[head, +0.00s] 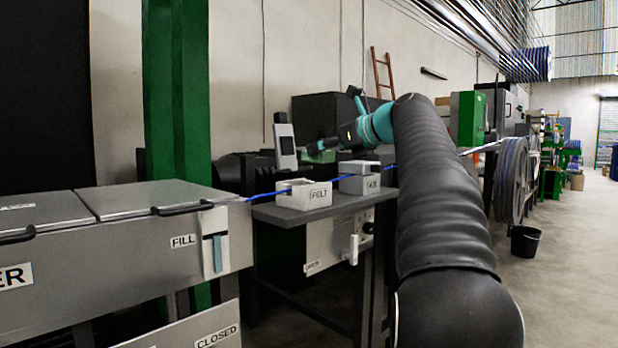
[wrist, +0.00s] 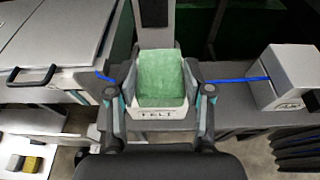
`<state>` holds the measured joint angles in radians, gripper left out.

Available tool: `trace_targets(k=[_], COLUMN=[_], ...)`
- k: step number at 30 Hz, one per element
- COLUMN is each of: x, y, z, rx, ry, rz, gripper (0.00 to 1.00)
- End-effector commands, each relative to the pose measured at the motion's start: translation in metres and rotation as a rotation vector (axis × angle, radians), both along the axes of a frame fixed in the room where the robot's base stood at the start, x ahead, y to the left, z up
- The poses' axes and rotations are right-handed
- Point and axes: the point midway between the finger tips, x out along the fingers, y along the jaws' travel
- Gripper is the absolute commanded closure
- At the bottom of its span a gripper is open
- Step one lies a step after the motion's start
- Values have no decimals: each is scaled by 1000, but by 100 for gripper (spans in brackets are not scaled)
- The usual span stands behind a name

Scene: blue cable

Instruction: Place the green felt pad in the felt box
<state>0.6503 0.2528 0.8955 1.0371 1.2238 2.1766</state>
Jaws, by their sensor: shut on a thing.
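The green felt pad (wrist: 162,72) is between the two fingers of my gripper (wrist: 161,82) in the wrist view, and my gripper is shut on it. The white felt box (wrist: 150,138), labelled FELT, shows just below the pad in the wrist view, and the pad hides most of its opening. In the head view the felt box (head: 310,195) stands on a grey bench, with the blue cable (head: 265,194) running to it. My gripper (head: 318,148) is above the box there, with a visible gap.
A second white labelled box (head: 360,182) stands right of the felt box on the bench (head: 335,206). An upright grey device (head: 285,140) stands behind the felt box. A large grey lidded tank (head: 150,200) is at the left. A yellow block (wrist: 33,164) lies at the wrist view's lower left.

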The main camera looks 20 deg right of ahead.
Motion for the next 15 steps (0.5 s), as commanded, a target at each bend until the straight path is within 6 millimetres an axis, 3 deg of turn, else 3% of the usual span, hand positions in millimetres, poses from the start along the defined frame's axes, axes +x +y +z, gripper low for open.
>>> trace_targets(k=[6, 15], x=[29, 36], y=[18, 20], z=[-20, -42], rx=[1, 1], ry=[-1, 2], rz=[1, -5], gripper=[67, 67])
